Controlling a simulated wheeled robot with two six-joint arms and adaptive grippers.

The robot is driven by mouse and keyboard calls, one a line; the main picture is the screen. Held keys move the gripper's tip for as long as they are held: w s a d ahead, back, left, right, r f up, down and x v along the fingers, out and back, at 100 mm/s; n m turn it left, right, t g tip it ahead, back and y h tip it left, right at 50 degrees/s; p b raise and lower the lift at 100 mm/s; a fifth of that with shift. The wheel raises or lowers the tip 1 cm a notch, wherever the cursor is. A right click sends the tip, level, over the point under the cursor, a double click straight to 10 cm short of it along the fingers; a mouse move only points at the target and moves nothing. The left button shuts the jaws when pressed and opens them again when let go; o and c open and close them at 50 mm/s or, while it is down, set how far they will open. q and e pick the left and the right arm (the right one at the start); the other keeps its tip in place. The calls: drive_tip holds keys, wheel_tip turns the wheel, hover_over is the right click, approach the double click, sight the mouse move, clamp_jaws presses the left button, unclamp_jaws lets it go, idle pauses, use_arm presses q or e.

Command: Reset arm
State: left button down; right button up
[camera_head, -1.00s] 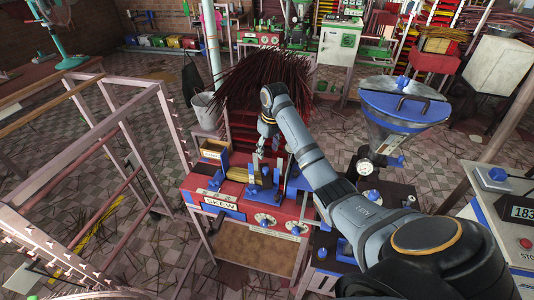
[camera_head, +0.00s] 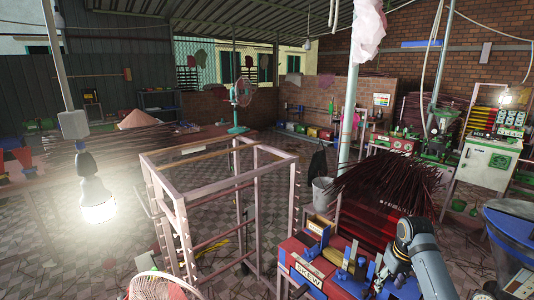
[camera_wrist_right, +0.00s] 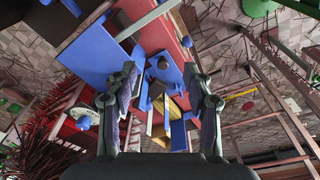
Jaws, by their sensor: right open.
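My right arm reaches in from the lower right in the head view. Its right gripper (camera_head: 381,274) hangs above the right part of the red and blue machine labelled SKEW (camera_head: 306,268). In the right wrist view, the two fingers of the right gripper (camera_wrist_right: 160,76) stand wide apart with nothing held between them. The machine's blue plates (camera_wrist_right: 96,52) and yellowish sticks show beyond the fingers, and a gap to them seems to remain. My left gripper is not in view.
A pinkish frame rack (camera_head: 178,212) stands left of the machine. A large bundle of dark red incense sticks (camera_head: 380,185) lies behind it, close to my arm. A grey bucket (camera_head: 323,190) and a blue-rimmed funnel (camera_head: 513,222) are nearby. A lit bulb (camera_head: 98,207) hangs at left.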

drive_tip(key=s+a+f+t, duration=0.1)
drive_tip(key=s+a+f, duration=0.4)
drive_tip(key=s, duration=0.2)
drive_tip(key=s+a+f, duration=0.4)
drive_tip(key=s+f, duration=0.1)
drive_tip(key=s, duration=0.2)
drive_tip(key=s+a+r+t, duration=0.1)
drive_tip(key=s+a+r, duration=0.15)
drive_tip(key=s, duration=0.85)
wheel_tip(320, 180, down, 29)
drive_tip(key=s+d+g+b, duration=0.1)
drive_tip(key=s+d, duration=0.1)
drive_tip(key=s, duration=0.1)
use_arm(q)
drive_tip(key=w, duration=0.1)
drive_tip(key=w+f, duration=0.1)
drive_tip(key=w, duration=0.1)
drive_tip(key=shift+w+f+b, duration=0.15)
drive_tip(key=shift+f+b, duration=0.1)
drive_tip(key=shift+b, duration=0.05)
use_arm(e)
drive_tip(key=s+d+f+m+g, duration=0.1)
drive_tip(key=s+f, duration=1.5)
drive_tip(key=s, duration=0.1)
drive_tip(key=shift+s+d+h, duration=0.15)
drive_tip(key=shift+s+h, duration=0.2)
drive_tip(key=shift+h, duration=0.05)
